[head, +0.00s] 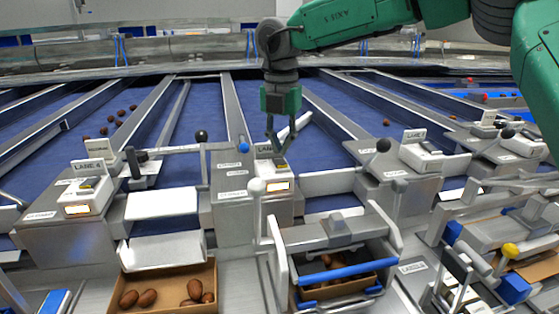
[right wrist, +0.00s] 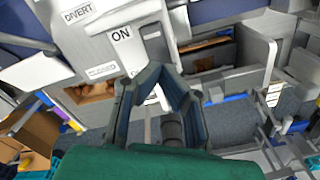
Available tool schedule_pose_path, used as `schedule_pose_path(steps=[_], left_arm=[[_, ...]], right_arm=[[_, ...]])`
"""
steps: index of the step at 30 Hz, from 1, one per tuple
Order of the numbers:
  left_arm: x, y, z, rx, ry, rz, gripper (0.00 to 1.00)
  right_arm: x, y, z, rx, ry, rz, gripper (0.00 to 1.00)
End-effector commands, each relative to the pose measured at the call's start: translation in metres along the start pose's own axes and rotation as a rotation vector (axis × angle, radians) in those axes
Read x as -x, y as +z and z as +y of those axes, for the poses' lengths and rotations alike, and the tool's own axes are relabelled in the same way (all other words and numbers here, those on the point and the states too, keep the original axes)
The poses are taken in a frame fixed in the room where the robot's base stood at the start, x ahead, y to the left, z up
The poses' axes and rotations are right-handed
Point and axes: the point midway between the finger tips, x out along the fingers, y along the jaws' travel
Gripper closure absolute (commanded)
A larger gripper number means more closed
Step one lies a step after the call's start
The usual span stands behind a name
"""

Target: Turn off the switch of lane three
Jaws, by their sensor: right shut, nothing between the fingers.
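My right gripper (head: 277,148) hangs in the middle of the head view, fingers pointing down and shut with nothing between them. It is just over and behind the middle lane's switch box (head: 279,198) and hides part of its lane sign (head: 264,150), so the number is unclear. Signs for lane 4 (head: 96,170) on the left and another lane (head: 414,135) on the right flank it. My left gripper is out of view.
A cardboard box (head: 212,280) with dates sits below, beside a blue-edged drawer (head: 345,272). Blue lanes (head: 200,110) run behind.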

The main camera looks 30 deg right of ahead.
Motion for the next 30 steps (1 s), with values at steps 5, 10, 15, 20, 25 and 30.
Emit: schedule_pose_path(steps=[5, 10, 15, 20, 25, 30], left_arm=[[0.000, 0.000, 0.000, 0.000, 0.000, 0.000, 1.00], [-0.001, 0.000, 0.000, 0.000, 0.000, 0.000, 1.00], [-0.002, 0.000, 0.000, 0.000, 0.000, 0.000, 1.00], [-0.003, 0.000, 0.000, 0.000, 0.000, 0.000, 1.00], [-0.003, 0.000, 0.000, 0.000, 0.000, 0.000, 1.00], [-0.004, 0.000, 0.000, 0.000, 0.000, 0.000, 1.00]], right_arm=[[-0.001, 0.000, 0.000, 0.000, 0.000, 0.000, 1.00], [-0.004, 0.000, 0.000, 0.000, 0.000, 0.000, 1.00], [-0.006, 0.000, 0.000, 0.000, 0.000, 0.000, 1.00], [-0.009, 0.000, 0.000, 0.000, 0.000, 0.000, 1.00], [-0.011, 0.000, 0.000, 0.000, 0.000, 0.000, 1.00], [-0.014, 0.000, 0.000, 0.000, 0.001, 0.000, 1.00]])
